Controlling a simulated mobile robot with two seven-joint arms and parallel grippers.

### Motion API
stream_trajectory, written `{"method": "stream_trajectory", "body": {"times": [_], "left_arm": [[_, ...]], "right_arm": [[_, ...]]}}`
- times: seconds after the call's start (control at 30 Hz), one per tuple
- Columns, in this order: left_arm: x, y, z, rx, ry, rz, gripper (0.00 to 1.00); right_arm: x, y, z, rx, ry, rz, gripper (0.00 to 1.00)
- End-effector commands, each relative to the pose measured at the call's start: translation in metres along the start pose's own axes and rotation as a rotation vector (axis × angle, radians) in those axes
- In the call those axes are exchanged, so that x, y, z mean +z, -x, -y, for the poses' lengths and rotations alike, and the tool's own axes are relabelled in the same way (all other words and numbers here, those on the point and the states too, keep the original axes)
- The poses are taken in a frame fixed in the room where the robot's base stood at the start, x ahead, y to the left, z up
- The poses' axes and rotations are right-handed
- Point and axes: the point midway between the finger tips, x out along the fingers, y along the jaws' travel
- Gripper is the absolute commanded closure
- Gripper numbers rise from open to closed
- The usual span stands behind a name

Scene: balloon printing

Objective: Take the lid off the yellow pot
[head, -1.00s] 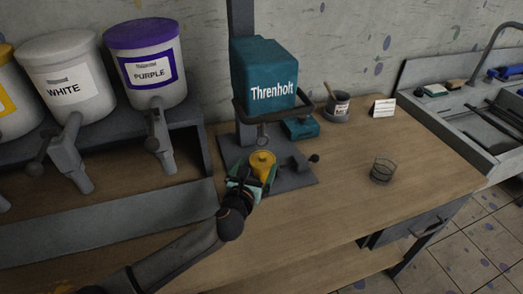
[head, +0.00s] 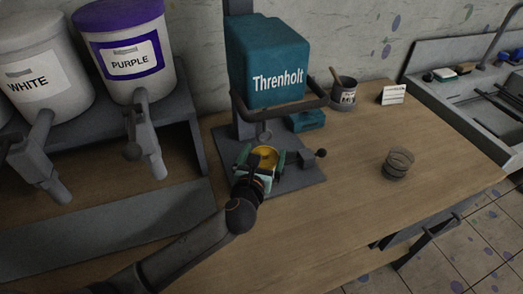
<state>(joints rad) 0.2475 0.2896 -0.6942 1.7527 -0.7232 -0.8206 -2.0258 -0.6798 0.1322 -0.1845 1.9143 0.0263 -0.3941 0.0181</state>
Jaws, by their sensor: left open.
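The yellow pot (head: 266,162) stands on the grey base of the teal machine marked Threnholt (head: 268,100). Its round yellow top faces up, and a dark part crosses its upper edge. I cannot tell the lid apart from the pot at this size. My left gripper (head: 262,161) reaches in from the front left. It is open, with its green fingers on either side of the pot. Whether they touch it is unclear. The near side of the pot is partly hidden by the gripper. My right gripper is not in view.
White (head: 42,102) and purple (head: 132,85) paint buckets stand on a shelf at the left. A wire-like cup (head: 397,164), a brush tin (head: 345,94) and a small card (head: 393,95) stand on the wooden table (head: 340,205). The table's front middle is clear. A sink lies at the far right.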

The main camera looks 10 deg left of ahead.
Motion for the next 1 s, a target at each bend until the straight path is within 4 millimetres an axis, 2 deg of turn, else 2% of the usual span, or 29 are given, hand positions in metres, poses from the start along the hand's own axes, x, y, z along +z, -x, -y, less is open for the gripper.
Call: {"method": "stream_trajectory", "body": {"times": [0.4, 1.0], "left_arm": [[-0.0019, 0.0021, 0.0045, -0.001, 0.000, -0.001, 0.00], [-0.0040, 0.0021, 0.0043, -0.001, -0.001, -0.005, 0.66]], "right_arm": [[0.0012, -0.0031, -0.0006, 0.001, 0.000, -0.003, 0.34], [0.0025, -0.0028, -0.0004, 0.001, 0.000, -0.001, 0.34]]}}
